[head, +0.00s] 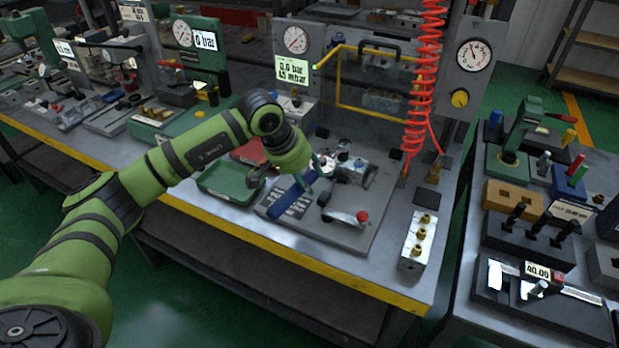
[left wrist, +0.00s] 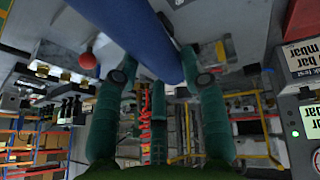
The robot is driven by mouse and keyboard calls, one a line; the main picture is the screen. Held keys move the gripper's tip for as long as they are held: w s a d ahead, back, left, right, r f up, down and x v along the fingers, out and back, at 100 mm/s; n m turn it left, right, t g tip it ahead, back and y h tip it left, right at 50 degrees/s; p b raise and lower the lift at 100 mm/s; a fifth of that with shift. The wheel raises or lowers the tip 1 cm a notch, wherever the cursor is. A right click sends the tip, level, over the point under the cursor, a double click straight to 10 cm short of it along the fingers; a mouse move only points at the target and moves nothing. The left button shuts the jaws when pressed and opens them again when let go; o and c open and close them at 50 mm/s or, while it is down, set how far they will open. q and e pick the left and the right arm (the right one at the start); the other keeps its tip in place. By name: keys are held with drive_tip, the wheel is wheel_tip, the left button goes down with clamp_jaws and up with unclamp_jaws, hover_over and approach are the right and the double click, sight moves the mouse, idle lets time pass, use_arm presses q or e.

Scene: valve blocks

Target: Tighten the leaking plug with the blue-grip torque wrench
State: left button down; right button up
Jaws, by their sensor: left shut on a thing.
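The blue-grip torque wrench shows as a blue bar (head: 288,206) low over the grey fixture plate on the bench. My left gripper (head: 314,174) is shut on it. The wrench's head cannot be made out. A metal valve block (head: 352,170) sits on the plate just right of my left gripper. I cannot tell which plug leaks. My right gripper is in neither view.
A toggle clamp with a red knob (head: 362,217) stands on the plate in front of the valve block. A green tray (head: 226,182) is to the left. A white block with brass fittings (head: 415,245) stands right. A red coiled hose (head: 425,80) hangs behind.

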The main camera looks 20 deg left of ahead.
use_arm(q)
drive_tip(key=shift+r, duration=0.1)
drive_tip(key=shift+w+a+b, duration=0.15)
drive_tip(key=shift+a+b, duration=0.25)
drive_tip(key=shift+w+a+m+h+b, duration=0.25)
drive_tip(key=shift+a+m+h+b, duration=0.25)
drive_tip(key=shift+a+m, duration=0.4)
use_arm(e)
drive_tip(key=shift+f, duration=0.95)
use_arm(q)
drive_tip(key=shift+d, duration=0.1)
drive_tip(key=shift+s+d+n+y+b, duration=0.2)
drive_tip(key=shift+d+n, duration=0.15)
drive_tip(key=shift+d, duration=0.15)
drive_tip(key=shift+s+d+n+y+b, duration=0.1)
drive_tip(key=shift+d+n+b, duration=0.1)
drive_tip(key=shift+d+n, duration=0.25)
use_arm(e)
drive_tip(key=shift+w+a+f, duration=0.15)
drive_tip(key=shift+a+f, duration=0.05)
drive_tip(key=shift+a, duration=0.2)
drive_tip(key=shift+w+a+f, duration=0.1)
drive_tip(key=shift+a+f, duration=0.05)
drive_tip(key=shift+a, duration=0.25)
use_arm(q)
drive_tip(key=shift+r, duration=0.2)
